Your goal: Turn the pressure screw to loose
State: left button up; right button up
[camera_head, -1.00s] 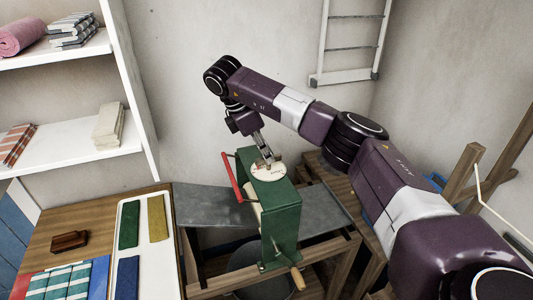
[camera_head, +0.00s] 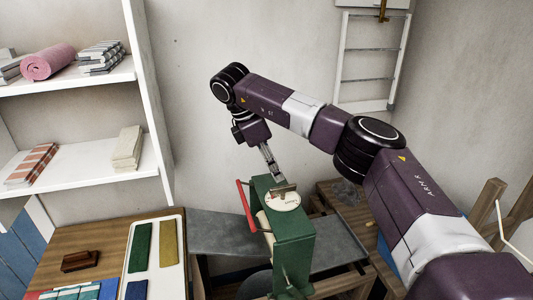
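A green mangle or press (camera_head: 291,245) stands on a grey bench. A round white dial (camera_head: 283,202) with small markings lies on its top. The pressure screw's bar-like handle (camera_head: 284,190) shows over the dial, partly covered by my gripper. My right gripper (camera_head: 280,181) reaches down from the upper left to this handle, at or just above it. Its fingers are too small in the picture to tell whether they grip the handle. A red lever (camera_head: 246,206) is on the press's left side. My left gripper is not in view.
A wooden table (camera_head: 62,251) at lower left bears a white tray (camera_head: 181,241) with coloured blocks and a brown wooden block (camera_head: 80,260). White shelves (camera_head: 72,169) with folded cloths stand at left. A ladder-like rack (camera_head: 342,58) is on the wall.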

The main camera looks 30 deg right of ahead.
jog(key=v, duration=0.6)
jog(key=shift+a, duration=0.1)
dwell(0.3)
